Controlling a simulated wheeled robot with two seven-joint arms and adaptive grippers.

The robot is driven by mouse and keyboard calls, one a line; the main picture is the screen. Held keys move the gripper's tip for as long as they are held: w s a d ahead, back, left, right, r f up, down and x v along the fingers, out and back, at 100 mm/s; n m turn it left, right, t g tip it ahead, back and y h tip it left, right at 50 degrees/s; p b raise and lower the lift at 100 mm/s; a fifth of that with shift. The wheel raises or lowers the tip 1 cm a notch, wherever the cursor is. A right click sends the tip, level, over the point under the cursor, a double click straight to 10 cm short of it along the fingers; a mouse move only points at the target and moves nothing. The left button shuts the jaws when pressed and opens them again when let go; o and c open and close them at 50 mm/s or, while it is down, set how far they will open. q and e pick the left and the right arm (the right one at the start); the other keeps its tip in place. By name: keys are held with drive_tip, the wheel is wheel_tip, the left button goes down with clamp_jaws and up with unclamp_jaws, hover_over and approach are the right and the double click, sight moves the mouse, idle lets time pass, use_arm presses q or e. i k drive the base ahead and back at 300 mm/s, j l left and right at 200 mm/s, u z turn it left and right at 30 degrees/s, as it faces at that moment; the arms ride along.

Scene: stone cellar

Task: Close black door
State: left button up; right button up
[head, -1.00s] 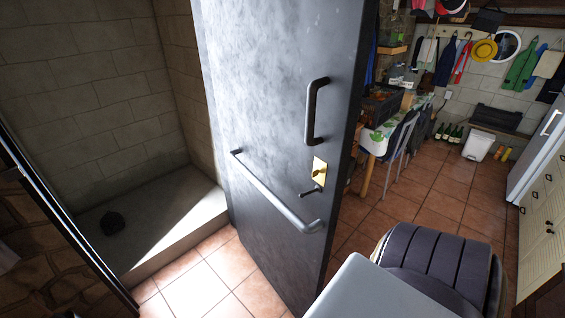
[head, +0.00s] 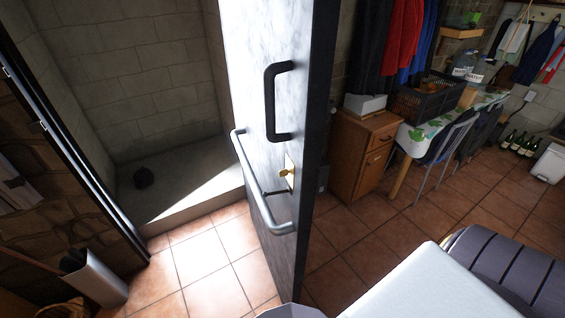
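The black door (head: 262,172) stands open in the middle of the head view, seen at a steep angle, its edge towards me. It carries a dark pull handle (head: 270,100), a grey horizontal bar (head: 257,190) and a brass lock plate (head: 289,171) with a small lever. The door frame (head: 78,165) runs down the left side, and the doorway between frame and door is open. Neither of my grippers shows in the head view.
Behind the doorway is a raised stone ledge (head: 190,196) with a small dark object (head: 143,177). A wooden cabinet (head: 362,155) and a table (head: 440,125) with chairs stand to the right. A white bin-like container (head: 97,278) stands at lower left. Tiled floor shows before the doorway.

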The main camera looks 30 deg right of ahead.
sight(281, 54)
drive_tip(key=l, duration=1.95)
